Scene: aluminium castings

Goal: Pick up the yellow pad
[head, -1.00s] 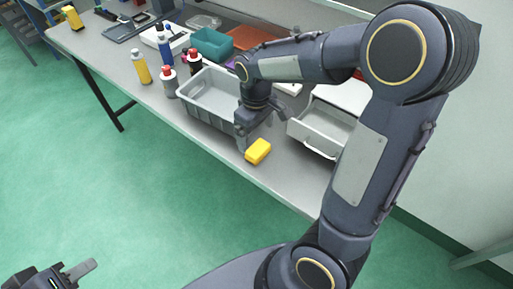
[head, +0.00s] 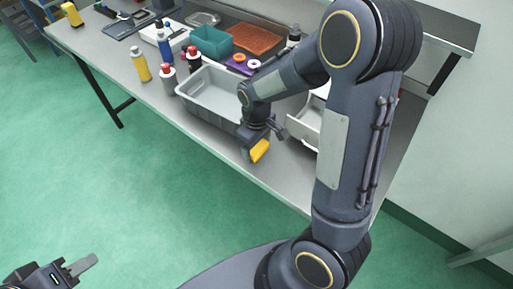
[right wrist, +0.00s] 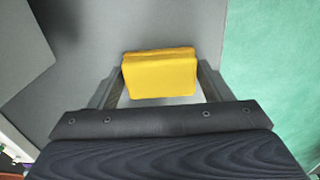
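The yellow pad (head: 260,150) lies on the grey table near its front edge, in front of the grey bin. My right gripper (head: 264,145) is down over it, and one finger hides part of its left side. In the right wrist view the pad (right wrist: 160,74) sits between the two fingertips of my right gripper (right wrist: 160,78). The fingers look spread, one on each side, very close to the pad; I cannot tell whether they touch it. My left gripper (head: 72,271) is low at the left, far from the table; only part shows, with one finger clear.
The grey bin (head: 187,97) stands just behind the pad, and a white open drawer (head: 305,127) is to its right. Bottles, a teal tray (head: 211,42) and a brown-orange tray (head: 256,38) are further back. The green floor lies beyond the table's front edge.

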